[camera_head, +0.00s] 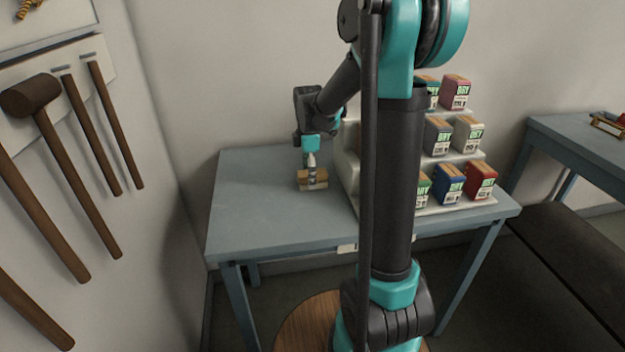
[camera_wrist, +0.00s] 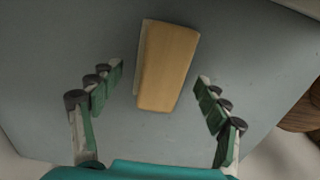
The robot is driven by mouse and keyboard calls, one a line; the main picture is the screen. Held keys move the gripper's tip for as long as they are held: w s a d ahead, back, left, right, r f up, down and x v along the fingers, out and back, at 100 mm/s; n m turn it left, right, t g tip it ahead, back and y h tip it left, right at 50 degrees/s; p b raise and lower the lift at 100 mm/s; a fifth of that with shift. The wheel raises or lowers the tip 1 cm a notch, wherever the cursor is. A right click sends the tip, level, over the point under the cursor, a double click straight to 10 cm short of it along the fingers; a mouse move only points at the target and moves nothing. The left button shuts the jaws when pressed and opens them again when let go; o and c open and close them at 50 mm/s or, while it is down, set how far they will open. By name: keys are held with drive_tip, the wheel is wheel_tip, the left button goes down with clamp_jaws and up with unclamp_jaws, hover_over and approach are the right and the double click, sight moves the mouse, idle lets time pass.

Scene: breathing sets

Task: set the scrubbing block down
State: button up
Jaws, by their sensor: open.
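The scrubbing block (camera_head: 318,183) is tan and lies on the blue-grey table (camera_head: 262,225), left of the stepped rack. In the wrist view the block (camera_wrist: 167,66) shows as a tan slab with a pale strip along its left side. My gripper (camera_head: 312,172) is above the block in the head view and partly covers it. In the wrist view my gripper (camera_wrist: 160,80) is open, with one finger on each side of the block and a visible gap on both sides. Nothing is held between the fingers.
A white stepped rack (camera_head: 350,165) with several small boxes (camera_head: 480,180) stands on the table right of the block. My arm hides part of it. Mallets (camera_head: 35,95) hang on the left wall. The table's left and front areas are clear. Another table (camera_head: 585,145) stands at the right.

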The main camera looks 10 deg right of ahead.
drive_tip(key=shift+f, duration=0.3)
drive_tip(key=shift+c, duration=0.4)
drive_tip(key=c, duration=1.4)
drive_tip(key=shift+o, duration=0.2)
drive_tip(key=shift+r, duration=0.15)
